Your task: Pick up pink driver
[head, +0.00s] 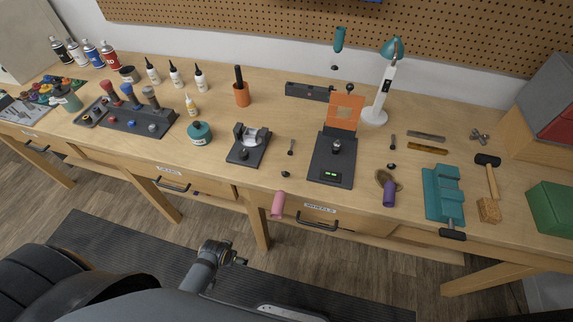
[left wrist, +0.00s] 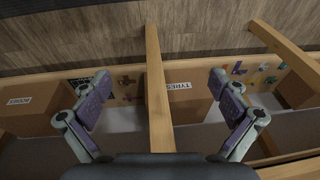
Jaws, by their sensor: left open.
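The pink driver does not show in that view. In the head view a part of my arm is low, in front of the bench and apart from the driver; its fingers cannot be made out. My right gripper is not seen.
The workbench (head: 225,184) has a purple-handled driver (head: 389,193) at its front edge and a black stand with orange shield (head: 332,160) behind the pink driver. In the left wrist view, a wooden beam (left wrist: 158,90) crosses between the fingers, with labelled boxes (left wrist: 190,100) beside it.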

